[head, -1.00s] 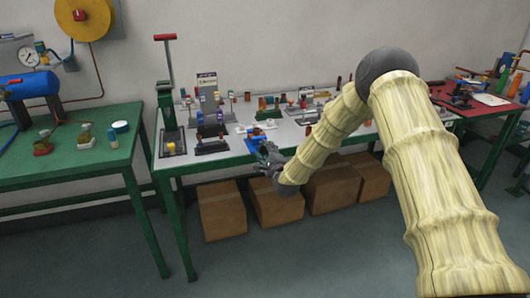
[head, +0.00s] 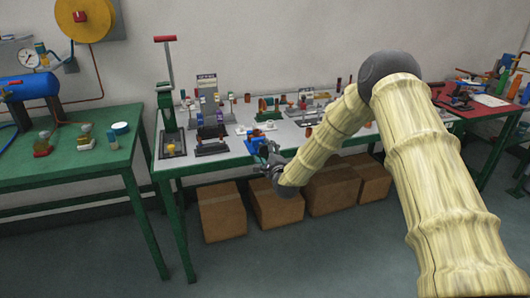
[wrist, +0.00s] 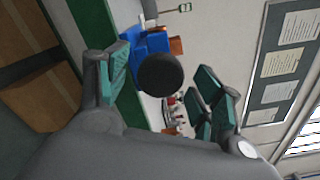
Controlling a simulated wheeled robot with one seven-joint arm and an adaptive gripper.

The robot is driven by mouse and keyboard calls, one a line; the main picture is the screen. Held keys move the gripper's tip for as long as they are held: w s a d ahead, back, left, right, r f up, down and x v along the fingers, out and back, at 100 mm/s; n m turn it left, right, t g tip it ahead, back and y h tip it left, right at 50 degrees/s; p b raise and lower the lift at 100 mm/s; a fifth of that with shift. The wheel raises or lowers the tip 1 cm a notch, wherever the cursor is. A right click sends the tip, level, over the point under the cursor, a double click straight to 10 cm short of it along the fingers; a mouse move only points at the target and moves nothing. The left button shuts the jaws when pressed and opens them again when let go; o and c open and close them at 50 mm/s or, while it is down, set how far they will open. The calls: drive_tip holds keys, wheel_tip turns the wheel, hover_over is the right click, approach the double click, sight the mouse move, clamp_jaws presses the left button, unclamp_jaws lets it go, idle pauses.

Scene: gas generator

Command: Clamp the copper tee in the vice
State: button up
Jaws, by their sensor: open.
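The blue vice (head: 256,144) sits at the front edge of the grey-topped bench, and its blue body (wrist: 151,42) shows beyond my fingers in the wrist view. A copper-coloured piece (head: 258,133), probably the tee, shows at the top of the vice, and also in the wrist view (wrist: 176,46). I cannot tell if the jaws grip it. A dark round knob (wrist: 160,75) faces the wrist camera in front of the vice. My gripper (wrist: 160,88) is open, its teal-padded fingers on either side of the knob in that view. Contact is not clear.
A green press with a red handle (head: 165,90) stands left of the vice. Small fittings and stands crowd the bench. Cardboard boxes (head: 222,211) stand beneath. A green table (head: 90,165) is at left and a red-topped one (head: 470,110) at right.

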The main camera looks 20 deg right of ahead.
idle(0.3)
drive_tip(key=n, duration=0.5)
drive_tip(key=shift+n+b, duration=0.3)
drive_tip(key=c, duration=1.1)
drive_tip(key=shift+o, duration=0.2)
drive_tip(key=shift+m+b, duration=0.5)
drive_tip(key=shift+m, duration=0.2)
drive_tip(key=shift+m+b, duration=0.6)
drive_tip(key=shift+m, duration=0.3)
drive_tip(key=shift+m+b, duration=1.05)
drive_tip(key=shift+m, duration=0.15)
